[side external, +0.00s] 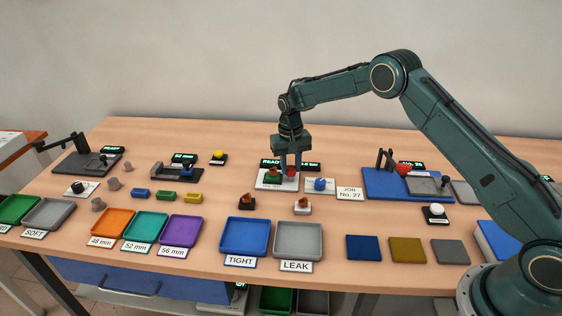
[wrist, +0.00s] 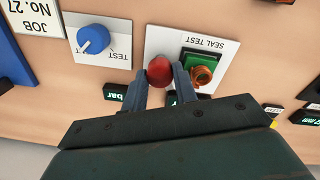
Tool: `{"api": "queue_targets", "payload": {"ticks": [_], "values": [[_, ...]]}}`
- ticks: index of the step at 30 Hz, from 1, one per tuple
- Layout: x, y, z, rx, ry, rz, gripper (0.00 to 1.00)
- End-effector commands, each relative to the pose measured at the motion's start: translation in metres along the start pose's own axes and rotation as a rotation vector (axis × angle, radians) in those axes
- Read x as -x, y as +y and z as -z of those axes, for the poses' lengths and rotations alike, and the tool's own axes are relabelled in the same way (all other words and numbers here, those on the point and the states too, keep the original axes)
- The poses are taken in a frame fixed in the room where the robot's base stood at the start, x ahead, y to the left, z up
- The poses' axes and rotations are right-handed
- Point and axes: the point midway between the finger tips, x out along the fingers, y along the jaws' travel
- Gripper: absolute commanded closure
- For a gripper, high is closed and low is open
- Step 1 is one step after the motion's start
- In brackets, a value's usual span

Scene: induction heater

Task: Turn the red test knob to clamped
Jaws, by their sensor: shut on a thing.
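The red test knob (wrist: 160,71) sits on the white seal test plate (wrist: 160,37), beside a green block with an orange-brown fitting (wrist: 203,75) on it. My gripper (wrist: 161,78) is over the plate with its two fingers on either side of the red knob, shut on it. In the side external view my gripper (side external: 290,168) points down at the plate, and the red knob (side external: 292,172) shows partly between the fingers. The knob's marked position cannot be read.
A blue knob (wrist: 93,39) on a white test plate stands close beside the red knob. Displays (side external: 311,167) stand behind the plate. Blue tray (side external: 245,237) and grey tray (side external: 299,239) lie in front, with two small brown-topped parts (side external: 247,201) between. A job card (side external: 349,193) lies to the right.

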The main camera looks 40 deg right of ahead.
Motion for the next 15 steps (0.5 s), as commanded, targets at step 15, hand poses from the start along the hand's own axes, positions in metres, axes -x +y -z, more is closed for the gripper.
{"api": "queue_targets", "payload": {"ticks": [15], "values": [[0.0016, 0.0003, 0.0009, 0.489, 0.016, 0.000, 0.94]]}}
